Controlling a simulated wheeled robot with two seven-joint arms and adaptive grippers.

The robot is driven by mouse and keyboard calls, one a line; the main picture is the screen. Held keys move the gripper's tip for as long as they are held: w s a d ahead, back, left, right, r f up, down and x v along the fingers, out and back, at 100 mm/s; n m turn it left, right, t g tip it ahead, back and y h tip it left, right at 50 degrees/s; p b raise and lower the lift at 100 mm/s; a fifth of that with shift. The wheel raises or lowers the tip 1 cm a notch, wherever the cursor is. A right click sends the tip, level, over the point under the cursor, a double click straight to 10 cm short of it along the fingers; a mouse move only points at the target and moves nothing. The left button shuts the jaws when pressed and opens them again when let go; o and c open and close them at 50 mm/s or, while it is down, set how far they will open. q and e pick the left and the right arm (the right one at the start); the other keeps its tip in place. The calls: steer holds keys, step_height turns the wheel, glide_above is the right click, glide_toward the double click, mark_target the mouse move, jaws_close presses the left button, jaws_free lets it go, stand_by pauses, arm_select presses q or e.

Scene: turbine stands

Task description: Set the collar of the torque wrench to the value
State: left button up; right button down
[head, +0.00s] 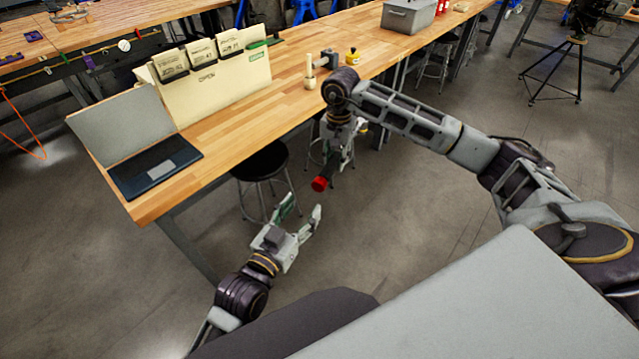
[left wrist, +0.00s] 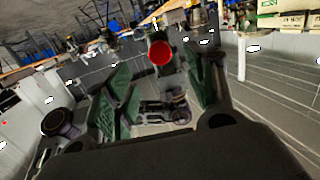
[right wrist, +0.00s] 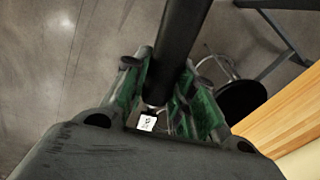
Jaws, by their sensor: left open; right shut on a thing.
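The torque wrench is a dark bar with a red end (head: 320,184). My right gripper (head: 340,155) is shut on it, in the air beside the workbench. In the right wrist view its black shaft (right wrist: 180,45) runs between the fingers, and a small white marked patch (right wrist: 147,123) shows there, too small to read. My left gripper (head: 303,212) is open and empty, below and left of the red end. In the left wrist view the red end (left wrist: 160,53) faces me, beyond and between the open fingers. No collar value is legible.
The floor in front is open.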

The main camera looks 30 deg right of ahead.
mark_target(317, 188)
arm_select(q)
steer(key=shift+d, duration=0.1)
steer(key=shift+x, duration=3.85)
steer(key=c, duration=1.2)
steer(key=n, duration=0.4)
steer(key=shift+n, duration=0.4)
steer(key=n, duration=0.5)
steer(key=shift+w, duration=0.1)
